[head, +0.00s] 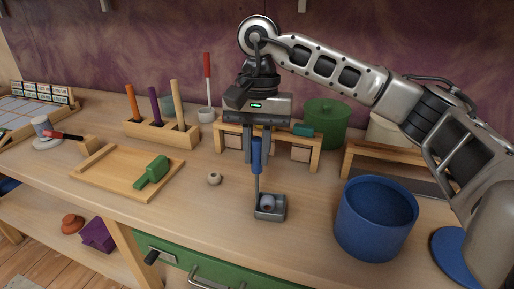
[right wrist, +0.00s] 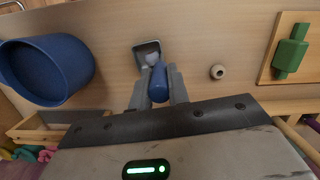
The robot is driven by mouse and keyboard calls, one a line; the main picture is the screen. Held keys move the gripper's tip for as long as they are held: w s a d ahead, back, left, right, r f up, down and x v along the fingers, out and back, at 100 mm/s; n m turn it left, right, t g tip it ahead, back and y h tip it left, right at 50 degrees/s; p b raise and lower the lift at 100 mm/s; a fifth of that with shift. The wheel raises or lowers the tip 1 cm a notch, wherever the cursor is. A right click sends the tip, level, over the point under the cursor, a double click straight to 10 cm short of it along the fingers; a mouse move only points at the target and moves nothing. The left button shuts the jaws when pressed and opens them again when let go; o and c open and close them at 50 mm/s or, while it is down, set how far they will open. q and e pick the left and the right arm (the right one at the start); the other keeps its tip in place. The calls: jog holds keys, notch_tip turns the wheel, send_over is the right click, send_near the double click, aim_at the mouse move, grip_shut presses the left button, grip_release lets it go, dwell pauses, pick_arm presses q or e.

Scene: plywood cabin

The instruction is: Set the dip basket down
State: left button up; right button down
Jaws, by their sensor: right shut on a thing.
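The dip basket is a small grey square basket (head: 270,213) on a thin upright rod with a blue handle (head: 256,157). My right gripper (head: 257,152) points down and is shut on the blue handle. A pale grey-blue ball (head: 268,202) lies in the basket. The basket is at or very near the bench top; I cannot tell if it touches. In the right wrist view the handle (right wrist: 158,84) sits between the fingers, with the basket (right wrist: 147,46) beyond it. My left gripper is not in view.
A blue pot (head: 375,220) stands right of the basket and its blue lid (head: 452,258) lies further right. A wooden bead (head: 214,178) and a tray (head: 110,172) with a green piece (head: 152,172) are to the left. A low wooden stand (head: 318,148) is behind.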

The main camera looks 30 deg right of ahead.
jog(key=c, duration=1.3)
grip_release()
jog(key=shift+o, duration=0.2)
pick_arm(q)
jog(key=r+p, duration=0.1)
jog(key=p, duration=0.1)
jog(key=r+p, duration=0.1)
jog(key=p, duration=0.1)
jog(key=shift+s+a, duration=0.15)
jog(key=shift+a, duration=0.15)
pick_arm(e)
notch_tip(320, 180, up, 16)
jog(key=w+d, duration=0.1)
jog(key=w, duration=0.1)
jog(key=shift+d, duration=0.3)
jog(key=shift+f, duration=0.15)
